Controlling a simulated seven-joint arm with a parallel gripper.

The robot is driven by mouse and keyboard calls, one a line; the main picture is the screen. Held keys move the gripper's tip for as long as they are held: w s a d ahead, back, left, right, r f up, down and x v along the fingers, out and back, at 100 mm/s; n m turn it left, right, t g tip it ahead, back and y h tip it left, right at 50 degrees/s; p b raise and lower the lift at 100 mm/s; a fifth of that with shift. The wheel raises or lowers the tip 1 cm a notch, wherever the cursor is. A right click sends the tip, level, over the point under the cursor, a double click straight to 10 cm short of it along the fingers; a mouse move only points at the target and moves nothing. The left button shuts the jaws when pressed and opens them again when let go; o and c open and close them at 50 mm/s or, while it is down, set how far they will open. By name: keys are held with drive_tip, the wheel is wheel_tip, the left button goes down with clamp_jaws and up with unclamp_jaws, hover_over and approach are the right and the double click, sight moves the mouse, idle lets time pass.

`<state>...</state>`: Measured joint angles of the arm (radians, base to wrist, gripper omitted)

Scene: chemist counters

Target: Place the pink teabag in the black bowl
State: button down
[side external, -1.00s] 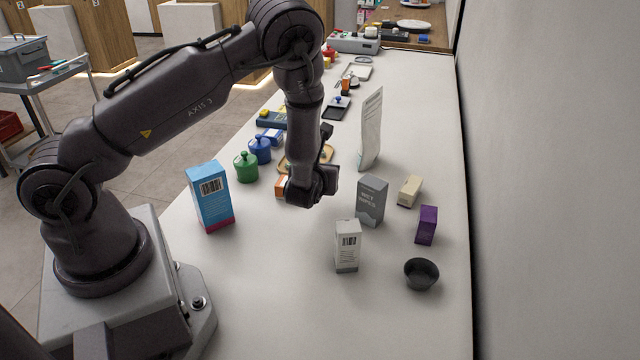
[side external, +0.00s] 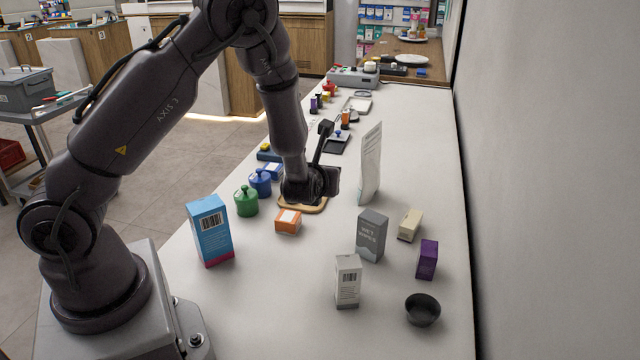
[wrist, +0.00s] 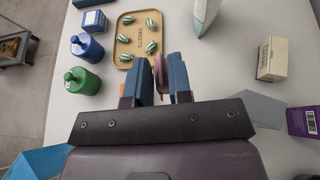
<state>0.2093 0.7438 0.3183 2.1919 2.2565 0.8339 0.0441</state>
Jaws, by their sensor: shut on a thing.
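The pink teabag (wrist: 160,73) shows as a thin pink edge between my gripper's fingers (wrist: 164,82) in the wrist view; most of it is hidden. My gripper is shut on it, just at the front edge of the tan tray (wrist: 124,45) as seen from the wrist. In the side external view my gripper (side external: 318,188) is over the tray's area and hides the teabag. The black bowl (side external: 422,313) stands empty at the front right of the counter, well away from my gripper.
Several striped pieces (wrist: 139,29) lie on the tray. Around it stand green (side external: 246,202) and blue (side external: 260,183) jars, an orange box (side external: 288,222) and a white pouch (side external: 369,165). Grey (side external: 371,236), white (side external: 347,282) and purple (side external: 427,260) boxes stand nearer the bowl.

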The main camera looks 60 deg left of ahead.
wheel_tip(320, 180, up, 4)
drive_tip(key=shift+f, duration=0.1)
drive_tip(key=n+g, duration=0.1)
drive_tip(key=n+g+h, duration=0.4)
drive_tip(key=n+h, duration=0.6)
drive_tip(key=n, duration=1.5)
hover_over(411, 317)
drive_tip(key=shift+t, duration=0.4)
drive_tip(key=shift+w+a+f, duration=0.1)
drive_tip(key=shift+f, duration=2.2)
drive_tip(key=shift+w+a+f, duration=0.1)
drive_tip(key=shift+w+f, duration=0.05)
drive_tip(key=shift+f, duration=2.1)
drive_tip(key=shift+w+a+f, duration=0.1)
drive_tip(key=shift+f, duration=2.2)
